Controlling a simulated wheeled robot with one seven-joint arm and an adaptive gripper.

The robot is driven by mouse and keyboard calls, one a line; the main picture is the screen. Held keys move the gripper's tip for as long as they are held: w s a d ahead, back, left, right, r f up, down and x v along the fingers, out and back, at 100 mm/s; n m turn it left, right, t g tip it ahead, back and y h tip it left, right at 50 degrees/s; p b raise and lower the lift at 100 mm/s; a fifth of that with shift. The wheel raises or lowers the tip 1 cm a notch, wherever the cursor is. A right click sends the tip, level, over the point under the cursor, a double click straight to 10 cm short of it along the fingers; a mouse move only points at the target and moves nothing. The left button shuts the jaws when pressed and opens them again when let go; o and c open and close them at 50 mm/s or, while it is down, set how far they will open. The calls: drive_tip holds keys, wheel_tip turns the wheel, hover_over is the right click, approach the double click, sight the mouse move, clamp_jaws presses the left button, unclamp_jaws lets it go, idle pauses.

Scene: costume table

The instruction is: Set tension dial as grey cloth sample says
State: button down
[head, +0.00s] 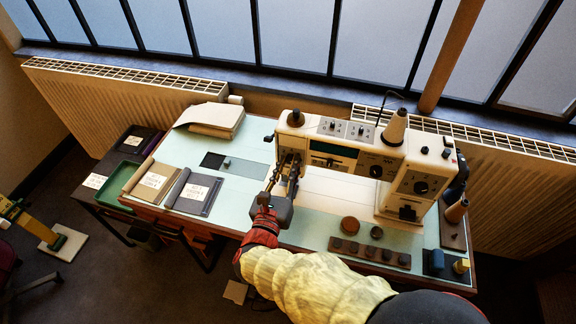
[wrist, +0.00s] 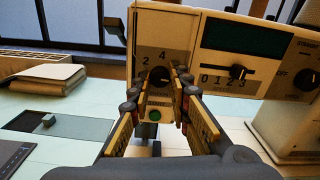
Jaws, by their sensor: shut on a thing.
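The cream sewing machine (head: 400,165) stands on the pale green table. On its left end, the wrist view shows a dark tension dial (wrist: 158,76) on a grey plate with the marks 2 and 4; other marks are covered by my fingers. My gripper (wrist: 157,88) has a finger on each side of the dial and is shut on it. In the head view my gripper (head: 290,168) reaches the machine's left end. The grey cloth sample (head: 208,206) lies left of my gripper with a white label (head: 196,190), too small to read here.
A green button (wrist: 154,115) sits just under the dial. A slider (wrist: 238,72) marked 0 to 3 is right of it. A wooden rack (head: 369,252) stands at the front.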

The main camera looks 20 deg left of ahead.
drive_tip(key=shift+f+m, duration=0.2)
drive_tip(key=shift+m, duration=0.3)
idle(0.3)
drive_tip(key=c, duration=1.7)
unclamp_jaws()
drive_tip(key=shift+r, duration=0.1)
drive_tip(key=shift+o, duration=0.2)
drive_tip(key=s+d, duration=0.1)
drive_tip(key=s, duration=1.1)
drive_tip(key=shift+d, duration=0.2)
